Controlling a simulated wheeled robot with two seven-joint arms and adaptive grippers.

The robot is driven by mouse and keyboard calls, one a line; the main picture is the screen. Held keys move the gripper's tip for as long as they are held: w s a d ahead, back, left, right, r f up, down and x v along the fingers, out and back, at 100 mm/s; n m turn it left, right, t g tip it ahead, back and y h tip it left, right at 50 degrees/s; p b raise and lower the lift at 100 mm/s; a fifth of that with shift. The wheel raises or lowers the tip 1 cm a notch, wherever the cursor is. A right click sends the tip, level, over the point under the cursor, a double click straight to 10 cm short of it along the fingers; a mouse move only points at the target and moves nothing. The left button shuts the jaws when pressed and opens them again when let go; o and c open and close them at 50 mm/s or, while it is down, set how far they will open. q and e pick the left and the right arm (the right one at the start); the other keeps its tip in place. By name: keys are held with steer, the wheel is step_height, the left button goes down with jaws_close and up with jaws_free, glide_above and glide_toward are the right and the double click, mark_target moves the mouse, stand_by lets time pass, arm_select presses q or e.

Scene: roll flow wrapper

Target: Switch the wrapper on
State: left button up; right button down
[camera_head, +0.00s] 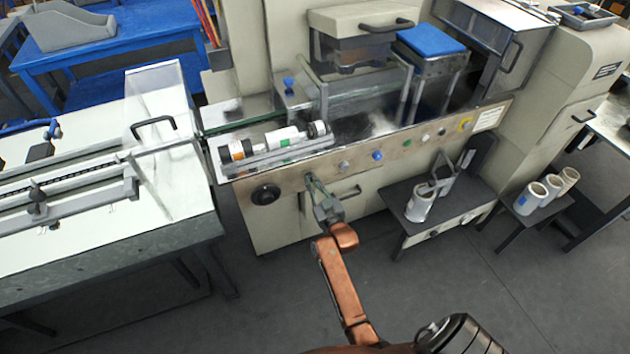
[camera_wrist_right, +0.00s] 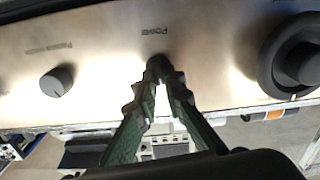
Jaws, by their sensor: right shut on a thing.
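The wrapper (camera_head: 285,182) is a beige machine with a metal control panel along its front. In the right wrist view the panel (camera_wrist_right: 200,25) appears upside down, with a "Power" label. My right gripper (camera_head: 311,181) is at the panel, between the large black dial (camera_head: 265,194) and a small grey knob (camera_head: 344,166). In the right wrist view its green fingertips (camera_wrist_right: 160,72) come together by the label, shut on the power switch, which they mostly hide; its setting cannot be told. The black dial (camera_wrist_right: 292,58) and grey knob (camera_wrist_right: 57,80) also show there, apart from the fingers. My left gripper is not in view.
A blue button (camera_head: 377,155) and several small controls continue rightward along the panel. Rolls lie on the machine's bed (camera_head: 284,138) above. A dark side table (camera_head: 465,192) with a white roll stands at right, a white conveyor table (camera_head: 150,205) at left. Floor in front is clear.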

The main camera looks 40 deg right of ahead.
steer(key=shift+r+m+p, duration=0.2)
steer(key=shift+m+p, duration=0.65)
steer(key=shift+m, duration=0.05)
steer(key=m+p, duration=0.2)
steer(key=m, duration=0.1)
steer(key=shift+d+p, duration=0.15)
steer(key=shift+p, duration=0.15)
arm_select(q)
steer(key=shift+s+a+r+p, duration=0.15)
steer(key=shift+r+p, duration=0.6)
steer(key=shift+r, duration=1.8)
arm_select(e)
steer(key=shift+d+f+m, duration=0.1)
steer(key=shift+f+m, duration=0.05)
steer(key=shift+m, duration=1.15)
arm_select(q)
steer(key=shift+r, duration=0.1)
arm_select(e)
steer(key=shift+f+m, duration=0.1)
steer(key=shift+m, duration=0.2)
steer(key=c, duration=2)
jaws_free()
